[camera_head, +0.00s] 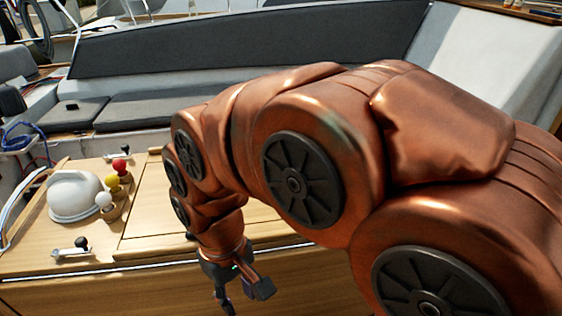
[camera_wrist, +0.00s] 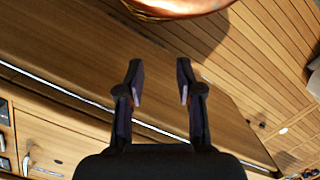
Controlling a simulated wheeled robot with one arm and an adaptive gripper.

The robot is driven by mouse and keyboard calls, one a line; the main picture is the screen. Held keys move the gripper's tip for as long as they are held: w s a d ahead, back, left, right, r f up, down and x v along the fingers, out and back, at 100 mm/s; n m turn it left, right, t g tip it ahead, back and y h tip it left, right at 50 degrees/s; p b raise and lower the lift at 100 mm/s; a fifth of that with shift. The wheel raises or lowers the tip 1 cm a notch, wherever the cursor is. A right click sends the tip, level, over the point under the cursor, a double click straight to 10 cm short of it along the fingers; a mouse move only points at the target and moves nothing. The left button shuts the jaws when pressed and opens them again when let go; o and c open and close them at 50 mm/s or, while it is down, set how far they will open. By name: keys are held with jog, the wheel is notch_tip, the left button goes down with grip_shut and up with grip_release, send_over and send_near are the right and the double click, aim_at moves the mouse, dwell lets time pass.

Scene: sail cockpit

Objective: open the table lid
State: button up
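The wooden table (camera_head: 40,262) stands at the lower left in the head view. Its flat lid panel (camera_head: 150,208), outlined by thin seams, lies level with the top and looks closed. My arm hides the right part of the lid. My gripper (camera_head: 236,292) points down near the table's front edge, low in the head view. In the wrist view, my gripper (camera_wrist: 160,82) has its two dark fingers apart with nothing between them. Wood and a pale strip (camera_wrist: 60,88) show behind the fingers. I cannot tell whether the gripper touches the table.
A white dome (camera_head: 75,195) stands on the table's left. Beside it are a red ball (camera_head: 119,165), a yellow ball (camera_head: 112,181) and a white ball (camera_head: 103,199). A black-knobbed lever (camera_head: 72,250) is in front. Grey cushioned seats (camera_head: 135,108) lie behind. Slatted planking (camera_wrist: 262,60) shows at right.

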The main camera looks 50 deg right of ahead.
jog(key=w+d+r+m+t+y, duration=0.1)
jog(key=w+d+r+m, duration=0.4)
jog(key=w+d, duration=0.9)
jog(key=w+d+r+m+t, duration=0.1)
jog(key=w+d+r, duration=0.1)
jog(key=d, duration=0.7)
jog(key=w+d+r+m+t, duration=0.1)
jog(key=w+d, duration=0.1)
jog(key=d, duration=0.7)
jog(key=shift+y, duration=0.3)
jog(key=shift+w+a+f+p, duration=0.15)
jog(key=shift+f+p, duration=0.35)
jog(key=shift+f, duration=0.75)
jog(key=shift+a+f+p, duration=0.25)
jog(key=shift+f+p, duration=0.2)
jog(key=shift+f, duration=0.75)
jog(key=shift+w+a+f+p, duration=0.15)
jog(key=shift+f+p, duration=0.35)
jog(key=shift+f, duration=0.75)
jog(key=shift+c, duration=0.4)
grip_shut()
